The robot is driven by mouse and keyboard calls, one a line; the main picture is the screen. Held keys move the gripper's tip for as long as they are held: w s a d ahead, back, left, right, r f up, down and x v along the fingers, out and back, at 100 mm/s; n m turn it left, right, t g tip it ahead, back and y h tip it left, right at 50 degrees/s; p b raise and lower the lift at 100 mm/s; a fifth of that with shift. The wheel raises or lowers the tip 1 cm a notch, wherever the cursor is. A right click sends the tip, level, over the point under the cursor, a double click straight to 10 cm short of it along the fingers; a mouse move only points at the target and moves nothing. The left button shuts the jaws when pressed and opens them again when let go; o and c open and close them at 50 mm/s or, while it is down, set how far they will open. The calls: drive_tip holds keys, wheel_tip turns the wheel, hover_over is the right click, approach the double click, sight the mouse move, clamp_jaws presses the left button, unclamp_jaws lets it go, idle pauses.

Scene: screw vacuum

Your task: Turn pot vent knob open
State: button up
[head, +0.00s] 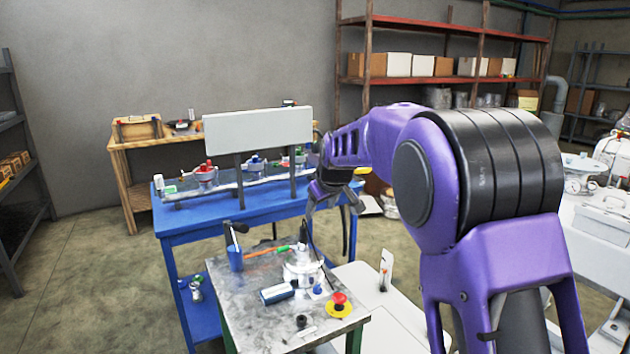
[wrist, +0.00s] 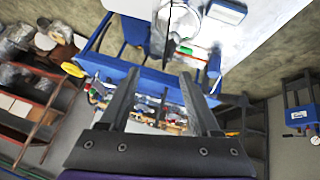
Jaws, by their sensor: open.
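A silvery pot (head: 301,268) stands on the small metal-topped table (head: 235,290) in front of me. Its round top edge also shows near the top of the wrist view (wrist: 183,22). The vent knob is too small to tell apart from the other fittings. My gripper (head: 335,200) is up above and behind the pot, over the right end of the blue bench, apart from the pot. In the wrist view my gripper (wrist: 158,76) is open with nothing between its two fingers.
A red knob on a yellow base (head: 340,302), a dark blue box (head: 277,293) and a blue cup (head: 235,258) are around the pot. The blue bench (head: 190,220) behind carries several pots and a white panel (head: 258,129). White equipment (head: 600,220) stands at right.

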wheel_tip(320, 180, up, 7)
drive_tip(key=a+m+t, duration=0.1)
drive_tip(key=t, duration=0.1)
drive_tip(key=shift+w+a+f, duration=0.2)
drive_tip(key=shift+w, duration=0.15)
drive_tip(key=shift+o, duration=0.2)
drive_tip(key=shift+f, duration=0.1)
